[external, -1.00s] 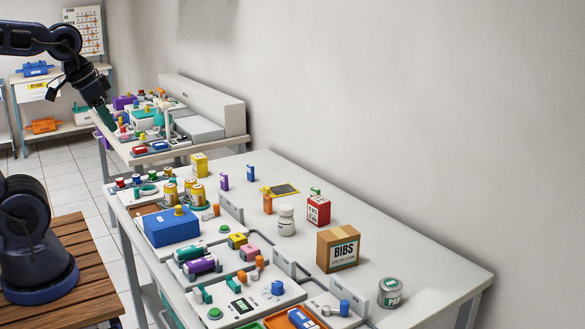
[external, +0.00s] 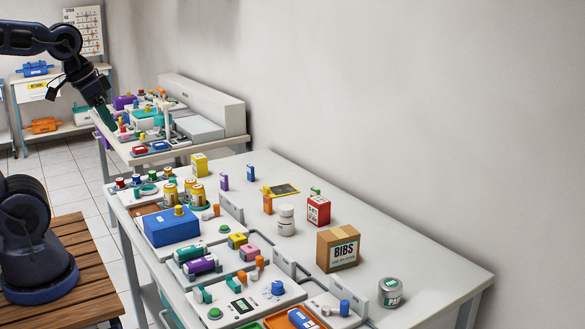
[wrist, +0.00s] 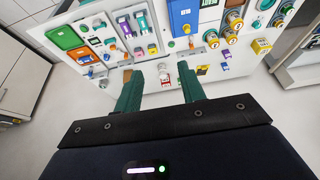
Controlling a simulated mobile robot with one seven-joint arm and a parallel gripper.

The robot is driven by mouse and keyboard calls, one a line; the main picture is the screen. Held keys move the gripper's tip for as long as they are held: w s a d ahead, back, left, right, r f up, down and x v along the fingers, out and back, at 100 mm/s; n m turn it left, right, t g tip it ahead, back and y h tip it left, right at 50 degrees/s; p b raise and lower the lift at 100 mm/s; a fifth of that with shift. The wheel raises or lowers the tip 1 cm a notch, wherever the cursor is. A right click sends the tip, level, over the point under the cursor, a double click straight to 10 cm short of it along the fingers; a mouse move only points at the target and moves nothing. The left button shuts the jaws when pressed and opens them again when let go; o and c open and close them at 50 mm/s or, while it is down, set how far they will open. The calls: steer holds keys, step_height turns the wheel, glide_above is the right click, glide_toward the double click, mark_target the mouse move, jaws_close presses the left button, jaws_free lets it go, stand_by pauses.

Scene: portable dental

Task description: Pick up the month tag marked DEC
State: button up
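My gripper (external: 107,117) hangs at the left in the external view, its green fingers pointing down. In the wrist view my gripper (wrist: 160,70) is open, with two green fingers spread apart and nothing held between them. I cannot make out a tag marked DEC in either view. Small upright pieces stand on the white table (external: 440,262): a purple one (external: 224,181), a blue one (external: 251,172) and an orange one (external: 267,204). Any lettering on them is too small to read, so I cannot tell whether one is a month tag.
The white table also bears a BIBS box (external: 337,250), a white bottle (external: 286,220), a red box (external: 318,210), a tin (external: 390,292) and a blue box (external: 171,227). A cluttered second table (external: 184,153) stands behind. A wall chart (external: 84,30) hangs at the back left.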

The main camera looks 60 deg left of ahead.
steer(key=w+a+r+m+g, duration=0.1)
steer(key=w+a+m, duration=0.15)
steer(key=w, duration=0.55)
steer(key=w+a+r+m, duration=0.2)
steer(key=w+a, duration=0.1)
steer(key=w, duration=0.6)
steer(key=w+a+r+m+g, duration=0.1)
steer(key=w+a+m, duration=0.1)
steer(key=w, duration=0.6)
steer(key=m+g, duration=0.3)
steer(key=m, duration=0.8)
glide_above(249, 165)
steer(key=f, duration=3.1)
steer(key=shift+w+d+f, duration=0.1)
steer(key=shift+w, duration=0.3)
step_height(249, 165, down, 6)
steer(key=shift+r, duration=0.1)
steer(key=shift+s+f, duration=0.15)
steer(key=shift+f, duration=1.2)
steer(key=shift+s+f, duration=0.1)
steer(key=shift+f, duration=1.25)
